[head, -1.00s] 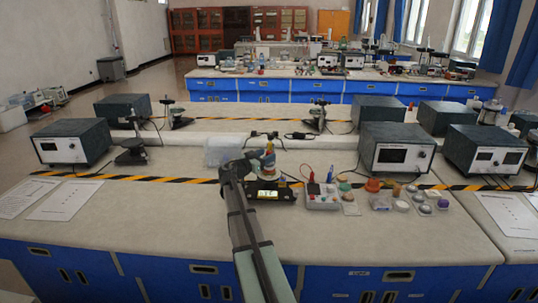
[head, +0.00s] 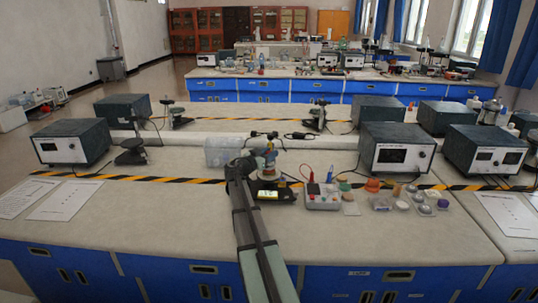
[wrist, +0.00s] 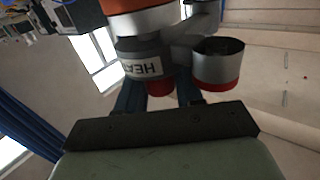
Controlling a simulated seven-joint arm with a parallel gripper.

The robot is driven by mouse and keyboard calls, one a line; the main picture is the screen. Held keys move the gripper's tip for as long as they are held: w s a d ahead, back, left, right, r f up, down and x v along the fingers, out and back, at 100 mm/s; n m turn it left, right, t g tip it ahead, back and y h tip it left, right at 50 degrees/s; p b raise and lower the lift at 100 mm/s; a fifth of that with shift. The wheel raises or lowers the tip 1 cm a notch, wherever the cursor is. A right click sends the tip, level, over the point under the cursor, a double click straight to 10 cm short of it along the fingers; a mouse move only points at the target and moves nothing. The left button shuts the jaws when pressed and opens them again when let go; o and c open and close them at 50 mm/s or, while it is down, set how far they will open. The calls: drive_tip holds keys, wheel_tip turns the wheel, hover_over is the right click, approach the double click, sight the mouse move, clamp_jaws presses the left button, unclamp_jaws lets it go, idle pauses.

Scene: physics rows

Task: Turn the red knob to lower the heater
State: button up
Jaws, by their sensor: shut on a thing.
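The red knob (wrist: 158,88) shows in the wrist view under a grey cylinder (wrist: 142,62) with a white label that seems to read "HEAT", cut off at its edge. My gripper (wrist: 161,93) has its two dark blue fingers on either side of the knob and is shut on it. The fingers cover much of the knob. In the head view the heater (head: 267,160) is a small coloured stack behind a black unit with a lit display (head: 267,194). The display's reading is not legible. My arm reaches up to the stack's left side and hides part of it.
A second cylinder with a red band (wrist: 218,64) sits right beside the labelled one. A grey box with leads (head: 322,198) and several small cups stand to the right.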

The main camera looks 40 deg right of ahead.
drive_tip(key=shift+c, duration=1.2)
drive_tip(key=shift+w+m+g, duration=0.1)
drive_tip(key=shift+m+g, duration=0.4)
drive_tip(key=shift+g, duration=0.3)
drive_tip(key=shift+m+g, duration=0.3)
drive_tip(key=shift+g, duration=0.2)
drive_tip(key=o, duration=0.9)
drive_tip(key=a, duration=1.3)
drive_tip(key=shift+a, duration=0.4)
drive_tip(key=shift+o, duration=0.2)
